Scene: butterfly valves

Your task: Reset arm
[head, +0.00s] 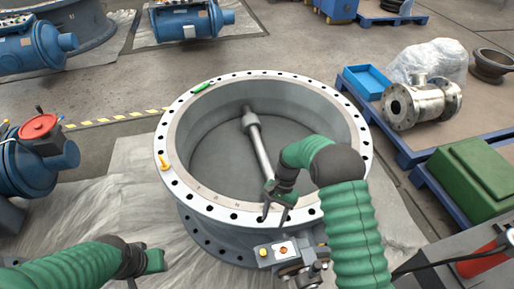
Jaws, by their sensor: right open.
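A large grey butterfly valve (174,135) stands in the middle of the head view, its flange ringed with bolt holes. Its disc (222,150) and a pale shaft (260,148) show inside the bore. My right gripper (268,212) is open over the near right part of the flange rim, close to the shaft's lower end. I cannot tell if it touches the rim. My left gripper (156,261) is at lower left, apart from the valve; its jaws are too small to tell.
A green tool (201,87) and a yellow tool (164,162) lie on the flange. A blue actuator (30,160) with a red cap is at left. At right, a pallet holds a blue tray (367,81), a metal pipe fitting (420,103) and a green box (472,178).

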